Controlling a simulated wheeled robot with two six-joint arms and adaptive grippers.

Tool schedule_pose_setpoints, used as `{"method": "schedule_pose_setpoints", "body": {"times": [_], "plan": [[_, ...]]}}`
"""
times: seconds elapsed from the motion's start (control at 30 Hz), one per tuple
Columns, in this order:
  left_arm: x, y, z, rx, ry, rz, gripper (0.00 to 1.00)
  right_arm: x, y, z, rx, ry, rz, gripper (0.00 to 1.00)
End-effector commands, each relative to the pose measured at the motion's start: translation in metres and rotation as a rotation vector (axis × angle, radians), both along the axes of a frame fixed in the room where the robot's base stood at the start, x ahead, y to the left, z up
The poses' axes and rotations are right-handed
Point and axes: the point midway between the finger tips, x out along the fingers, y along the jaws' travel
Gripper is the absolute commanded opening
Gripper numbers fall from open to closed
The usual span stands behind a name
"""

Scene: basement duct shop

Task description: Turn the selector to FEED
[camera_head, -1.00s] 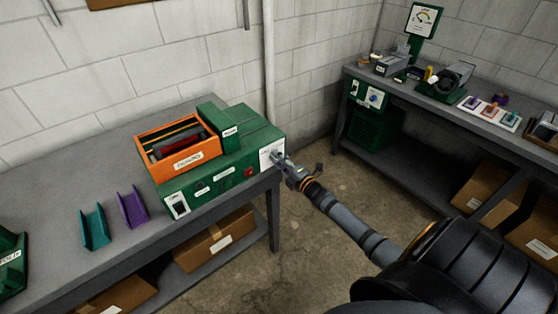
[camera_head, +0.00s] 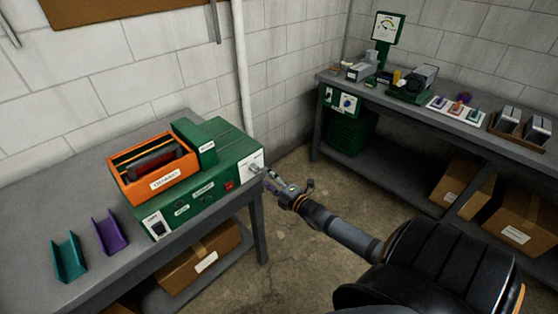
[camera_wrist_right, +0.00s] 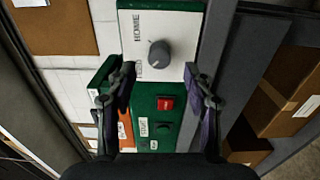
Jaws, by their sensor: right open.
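The selector is a grey round knob (camera_wrist_right: 158,55) on a white plate (camera_wrist_right: 177,28) at the end of the green machine (camera_head: 205,177). The plate reads HOME at one end; a second label near the left finger is partly hidden. A pale mark on the knob sits toward its lower left, on the second label's side. My right gripper (camera_head: 267,180) is close to the plate in the head view. In the right wrist view its fingers (camera_wrist_right: 159,75) are apart, with the knob framed between and beyond them; contact cannot be told. My left gripper is out of view.
An orange bin (camera_head: 155,172) sits on the machine. A red switch (camera_wrist_right: 166,104) is near the plate. Teal (camera_head: 69,258) and purple (camera_head: 109,233) channels lie on the bench. A second bench (camera_head: 420,118) with tools stands at right. Bare floor lies between the benches.

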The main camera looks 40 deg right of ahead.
Motion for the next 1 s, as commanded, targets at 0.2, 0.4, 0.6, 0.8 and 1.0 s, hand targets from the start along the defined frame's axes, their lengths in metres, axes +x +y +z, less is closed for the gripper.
{"method": "schedule_pose_setpoints", "body": {"times": [0.2,0.4,0.6,0.8,1.0], "plan": [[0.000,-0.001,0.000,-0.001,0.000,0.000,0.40,-0.044,-0.003,-0.001,-0.002,0.004,0.003,0.52],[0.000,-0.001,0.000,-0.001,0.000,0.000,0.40,-0.066,-0.005,0.000,-0.002,0.000,0.001,0.52],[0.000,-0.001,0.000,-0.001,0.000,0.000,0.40,-0.068,-0.005,0.000,0.000,0.000,-0.001,0.52],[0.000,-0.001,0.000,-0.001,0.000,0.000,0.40,-0.068,-0.005,0.000,0.000,0.000,-0.001,0.52],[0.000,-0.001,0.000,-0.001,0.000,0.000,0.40,-0.068,-0.006,-0.001,0.002,0.002,-0.002,0.52]]}}
